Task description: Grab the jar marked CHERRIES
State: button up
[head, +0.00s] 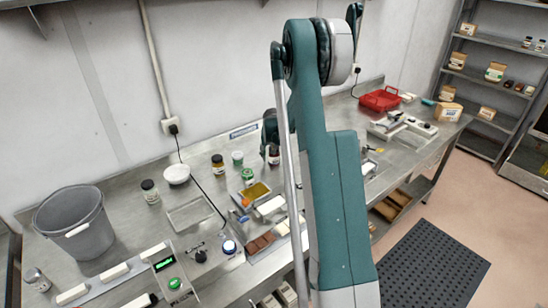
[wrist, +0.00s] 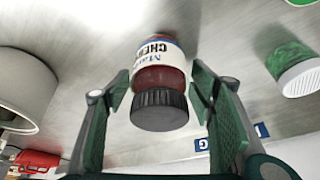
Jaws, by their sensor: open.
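The jar marked CHERRIES (wrist: 160,82) has a dark ribbed lid, red contents and a white label, of which "CHER" can be read upside down in the wrist view. My gripper (wrist: 158,93) is open, with one green-padded finger on each side of the jar near its lid. Small gaps seem to show between fingers and jar. In the head view my gripper (head: 271,148) is low over the bench, mostly hidden by my arm. The jar (head: 273,157) shows only in part there.
On the bench (head: 110,190) are several other jars, a grey bucket (head: 75,225), a shallow tray (head: 190,214) and a red crate (head: 380,99).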

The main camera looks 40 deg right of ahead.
dwell(0.5)
jog(key=c, duration=1.2)
jog(key=shift+o, duration=0.2)
jog(key=shift+r, duration=5)
